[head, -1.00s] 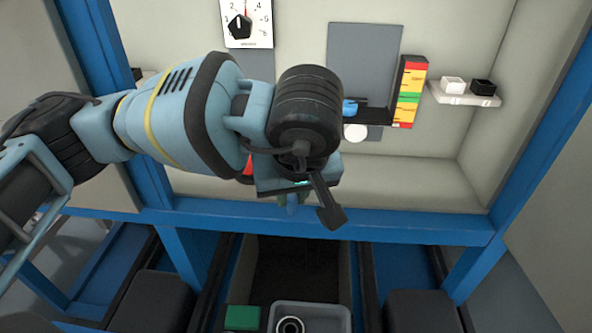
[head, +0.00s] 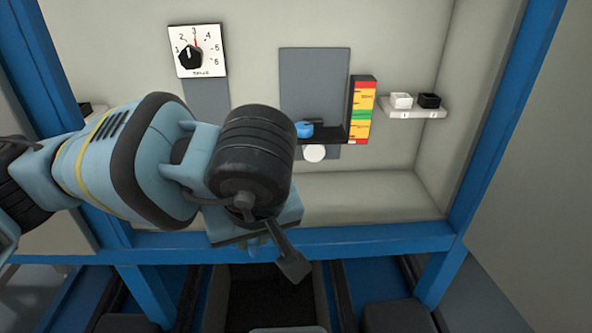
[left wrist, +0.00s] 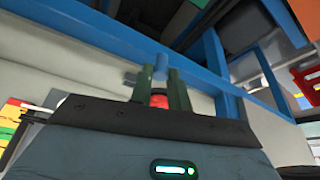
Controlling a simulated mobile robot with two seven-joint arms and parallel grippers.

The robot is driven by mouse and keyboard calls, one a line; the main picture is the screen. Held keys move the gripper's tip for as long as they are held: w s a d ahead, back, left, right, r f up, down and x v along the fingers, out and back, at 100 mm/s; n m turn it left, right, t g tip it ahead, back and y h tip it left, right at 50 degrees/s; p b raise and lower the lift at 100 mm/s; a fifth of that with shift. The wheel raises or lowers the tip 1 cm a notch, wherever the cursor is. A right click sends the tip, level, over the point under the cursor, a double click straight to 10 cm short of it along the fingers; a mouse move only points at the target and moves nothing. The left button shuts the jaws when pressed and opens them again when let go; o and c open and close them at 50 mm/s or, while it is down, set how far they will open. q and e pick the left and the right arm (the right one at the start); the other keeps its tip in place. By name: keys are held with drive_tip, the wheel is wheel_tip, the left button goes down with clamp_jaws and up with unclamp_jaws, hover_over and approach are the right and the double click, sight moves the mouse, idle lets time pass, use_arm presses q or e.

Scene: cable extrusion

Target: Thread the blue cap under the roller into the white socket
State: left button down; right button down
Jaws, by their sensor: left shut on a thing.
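A red part (left wrist: 158,100) sits between the fingers, closer to the palm. A white round piece (head: 314,153), perhaps the white socket, is on the grey panel under a dark shelf. A blue round piece (head: 304,129) sits on that shelf; I cannot tell whether it is the roller. My right gripper is not in view.
A dial (head: 197,50) hangs at the upper left of the wall. A coloured scale (head: 361,110) stands beside the panel. A ledge with a white and a black button (head: 415,106) is at the right. A blue beam (head: 380,241) crosses in front of the recess.

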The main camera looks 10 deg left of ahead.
use_arm(q)
drive_tip(key=shift+w, duration=0.1)
drive_tip(key=shift+w+r, duration=0.1)
drive_tip(key=shift+w, duration=0.25)
drive_tip(key=w+a+p, duration=0.4)
drive_tip(key=w+a, duration=0.4)
drive_tip(key=w, duration=0.5)
drive_tip(key=shift+w, duration=0.35)
